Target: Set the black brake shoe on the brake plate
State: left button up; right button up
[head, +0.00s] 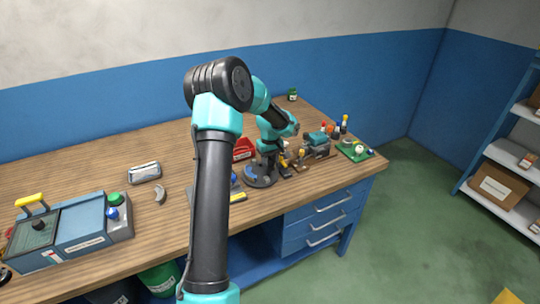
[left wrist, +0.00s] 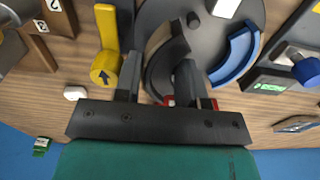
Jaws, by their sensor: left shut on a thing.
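The brake plate is a dark grey disc (head: 262,183) on the bench; it also fills the upper middle of the left wrist view (left wrist: 205,38). My left gripper (head: 266,162) points down over it. In the left wrist view its two dark fingers (left wrist: 158,68) are shut on the black brake shoe (left wrist: 162,48), a curved piece. The shoe lies over the plate's left part in that view; whether it touches the plate I cannot tell. A blue shoe (left wrist: 238,56) sits on the plate's right side. The fingers hide part of the black shoe. My right gripper is not in view.
A numbered wooden block (left wrist: 48,18) is farther left. Shelves (head: 500,195) stand at right.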

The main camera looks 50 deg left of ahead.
pick_arm(q)
jog(key=shift+f, duration=0.95)
jog(key=shift+f, duration=0.4)
dwell(1.6)
jog(key=o, duration=1.2)
jog(key=shift+c, duration=0.2)
jog(key=shift+w+d, duration=0.1)
jog(key=shift+w, duration=0.05)
jog(key=shift+c, duration=0.2)
jog(key=c, duration=0.3)
jog(key=shift+o, duration=0.3)
jog(key=shift+r, duration=0.1)
